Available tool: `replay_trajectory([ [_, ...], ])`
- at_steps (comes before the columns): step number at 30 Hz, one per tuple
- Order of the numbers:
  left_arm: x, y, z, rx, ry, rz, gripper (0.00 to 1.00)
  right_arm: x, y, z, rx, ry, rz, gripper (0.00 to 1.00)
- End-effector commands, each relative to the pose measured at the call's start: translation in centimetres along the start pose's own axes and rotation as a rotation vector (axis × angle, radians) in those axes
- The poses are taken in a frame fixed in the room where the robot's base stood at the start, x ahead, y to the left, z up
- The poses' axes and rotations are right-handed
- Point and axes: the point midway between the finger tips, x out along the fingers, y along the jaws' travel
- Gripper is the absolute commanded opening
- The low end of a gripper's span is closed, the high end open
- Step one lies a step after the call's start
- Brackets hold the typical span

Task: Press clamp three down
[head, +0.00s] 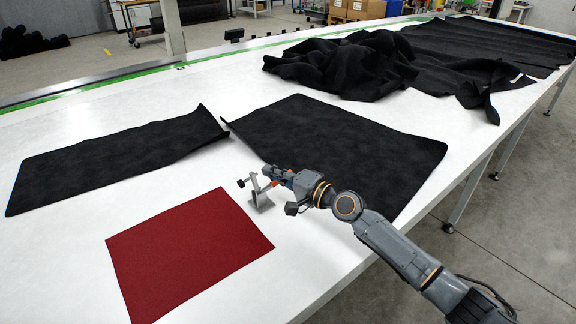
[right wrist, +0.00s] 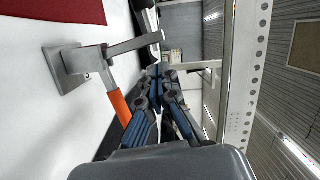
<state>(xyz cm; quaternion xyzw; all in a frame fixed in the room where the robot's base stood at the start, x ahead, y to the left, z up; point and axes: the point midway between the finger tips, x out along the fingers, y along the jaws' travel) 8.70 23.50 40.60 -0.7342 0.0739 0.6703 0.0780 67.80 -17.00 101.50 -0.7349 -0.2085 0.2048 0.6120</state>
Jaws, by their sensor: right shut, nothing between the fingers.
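My left gripper is not in view.
A red sheet (head: 188,252) lies flat at the front left. Black sheets lie behind the clamp (head: 340,150) and at the left (head: 110,160). A crumpled black cloth (head: 350,65) is farther back. Bare white tabletop lies around the clamp's front.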

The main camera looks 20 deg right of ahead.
Motion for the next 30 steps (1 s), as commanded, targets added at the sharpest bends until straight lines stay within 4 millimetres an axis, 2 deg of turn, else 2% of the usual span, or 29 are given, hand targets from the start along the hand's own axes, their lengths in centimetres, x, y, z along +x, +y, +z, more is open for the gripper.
replay_trajectory([
  [1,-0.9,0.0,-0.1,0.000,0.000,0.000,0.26,0.1,-0.5,0.5,0.001,0.000,-0.001,0.00],
  [7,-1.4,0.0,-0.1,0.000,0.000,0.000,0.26,0.4,-0.2,1.6,0.001,0.002,-0.002,0.00],
  [19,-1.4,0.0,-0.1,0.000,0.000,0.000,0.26,0.4,-0.1,1.7,-0.002,0.002,-0.001,0.00],
  [30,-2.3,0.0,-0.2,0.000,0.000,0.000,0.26,0.5,-0.3,2.1,-0.061,0.002,0.014,0.00],
])
